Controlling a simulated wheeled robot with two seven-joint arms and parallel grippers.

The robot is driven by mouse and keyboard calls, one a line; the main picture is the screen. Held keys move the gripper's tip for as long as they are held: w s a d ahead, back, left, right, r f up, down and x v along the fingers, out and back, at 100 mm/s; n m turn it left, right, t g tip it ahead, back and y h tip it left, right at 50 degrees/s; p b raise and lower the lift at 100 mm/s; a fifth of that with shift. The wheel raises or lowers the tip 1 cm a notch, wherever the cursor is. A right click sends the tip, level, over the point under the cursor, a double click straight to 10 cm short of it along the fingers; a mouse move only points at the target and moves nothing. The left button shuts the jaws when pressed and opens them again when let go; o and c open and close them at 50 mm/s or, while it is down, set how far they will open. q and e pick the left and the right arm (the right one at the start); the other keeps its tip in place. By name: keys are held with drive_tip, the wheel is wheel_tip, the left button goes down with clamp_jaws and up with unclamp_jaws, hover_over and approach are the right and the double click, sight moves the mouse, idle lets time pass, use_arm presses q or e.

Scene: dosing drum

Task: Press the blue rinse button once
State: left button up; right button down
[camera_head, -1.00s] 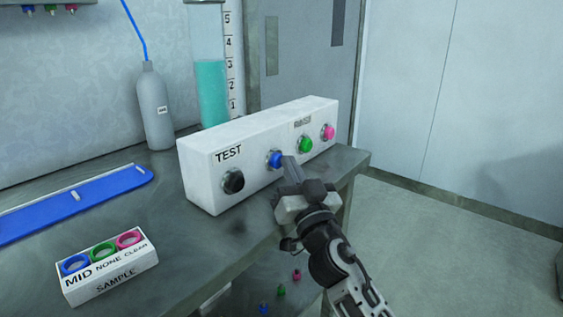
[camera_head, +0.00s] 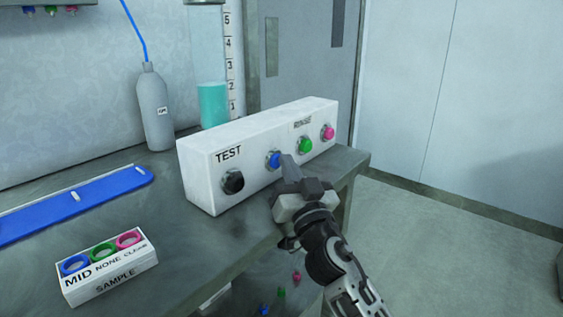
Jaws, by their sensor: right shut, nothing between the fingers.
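The blue button (camera_head: 272,159) sits on the front of a white box (camera_head: 204,170), under the right part of the rinse and test labelling. My right gripper (camera_head: 289,166) is shut and empty, its tip just right of the blue button. The tip looks slightly apart from the button, but the depth is hard to judge. The blue button is mostly uncovered. My left gripper is not in view.
A sample block (camera_head: 107,268) and blue tray (camera_head: 95,199) lie left.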

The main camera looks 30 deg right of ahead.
drive_tip(key=shift+a+f, duration=0.15)
drive_tip(key=shift+f, duration=0.6)
drive_tip(key=shift+s+d+f, duration=0.2)
drive_tip(key=shift+s+d, duration=0.1)
drive_tip(key=shift+s, duration=0.3)
drive_tip(key=shift+s+d, duration=0.35)
drive_tip(key=shift+s, duration=0.25)
drive_tip(key=shift+s+d, duration=0.25)
drive_tip(key=shift+s, duration=0.25)
drive_tip(key=shift+s+d+r, duration=0.15)
drive_tip(key=shift+s+d, duration=0.1)
drive_tip(key=shift+s, duration=0.4)
drive_tip(key=shift+s+d+r, duration=0.1)
drive_tip(key=shift+s+d, duration=0.15)
drive_tip(key=shift+s, duration=0.35)
